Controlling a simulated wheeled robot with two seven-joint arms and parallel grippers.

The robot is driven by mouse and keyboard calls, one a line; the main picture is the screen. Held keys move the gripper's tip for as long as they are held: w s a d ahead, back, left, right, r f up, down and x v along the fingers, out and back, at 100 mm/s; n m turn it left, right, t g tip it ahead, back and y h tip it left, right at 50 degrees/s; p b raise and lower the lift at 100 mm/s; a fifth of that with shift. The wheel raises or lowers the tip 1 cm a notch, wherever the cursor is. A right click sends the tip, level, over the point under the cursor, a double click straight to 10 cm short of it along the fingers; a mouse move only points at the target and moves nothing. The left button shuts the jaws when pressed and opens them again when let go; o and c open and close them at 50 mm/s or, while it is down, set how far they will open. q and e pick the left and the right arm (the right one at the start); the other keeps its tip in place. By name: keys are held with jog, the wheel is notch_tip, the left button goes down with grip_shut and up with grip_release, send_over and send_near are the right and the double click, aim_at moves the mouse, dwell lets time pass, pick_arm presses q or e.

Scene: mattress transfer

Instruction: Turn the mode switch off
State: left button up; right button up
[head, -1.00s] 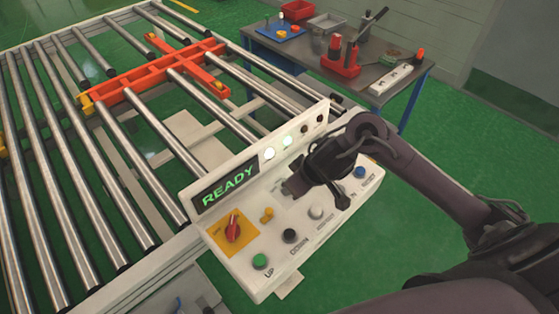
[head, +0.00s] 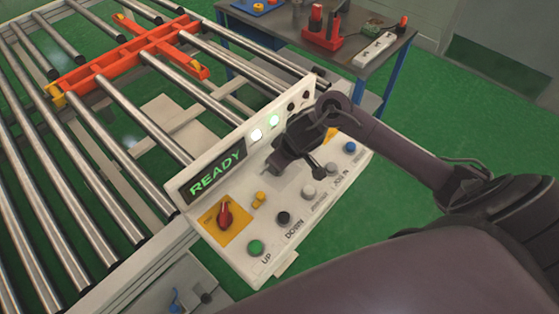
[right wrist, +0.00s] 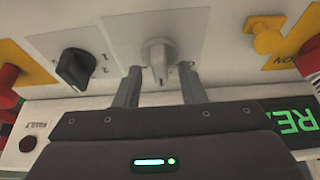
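The white control panel (head: 240,240) has a lit READY display (head: 217,174). My right gripper (head: 270,163) is over the panel, right of the display. In the right wrist view my right gripper (right wrist: 160,80) is open, with a fingertip on each side of a grey knob (right wrist: 158,52) on a grey plate. Gaps show between knob and fingers. A black selector knob (right wrist: 78,68) marked 1 and 2 is to its left. I cannot read which knob is labelled mode. My left gripper is not in view.
The panel also carries a red rotary knob (head: 225,214) on a yellow plate, a yellow button (head: 259,198) and a green button (head: 256,247). The roller conveyor (head: 95,195) lies to the left. A tool table (head: 350,70) stands behind.

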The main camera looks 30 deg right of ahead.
jog(key=c, duration=0.4)
grip_shut()
jog(key=shift+r+n, duration=0.1)
jog(key=shift+n, duration=0.3)
jog(key=n+y+p, duration=0.1)
jog(key=n, duration=0.1)
jog(key=shift+d+n+g+p, duration=0.15)
jog(key=shift+n+g+p, duration=0.15)
jog(key=shift+n+p, duration=0.1)
jog(key=n+y, duration=0.1)
jog(key=n, duration=0.1)
jog(key=shift+w+n+g, duration=0.15)
jog(key=shift+n+g, duration=0.15)
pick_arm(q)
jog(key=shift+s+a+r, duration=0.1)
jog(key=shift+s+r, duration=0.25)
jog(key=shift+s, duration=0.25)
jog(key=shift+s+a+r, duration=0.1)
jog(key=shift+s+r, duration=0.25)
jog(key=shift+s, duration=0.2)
pick_arm(e)
jog(key=shift+n+g+y, duration=0.4)
jog(key=shift+n+g, duration=0.2)
jog(key=shift+n, duration=1.3)
jog(key=shift+o, duration=2)
grip_release()
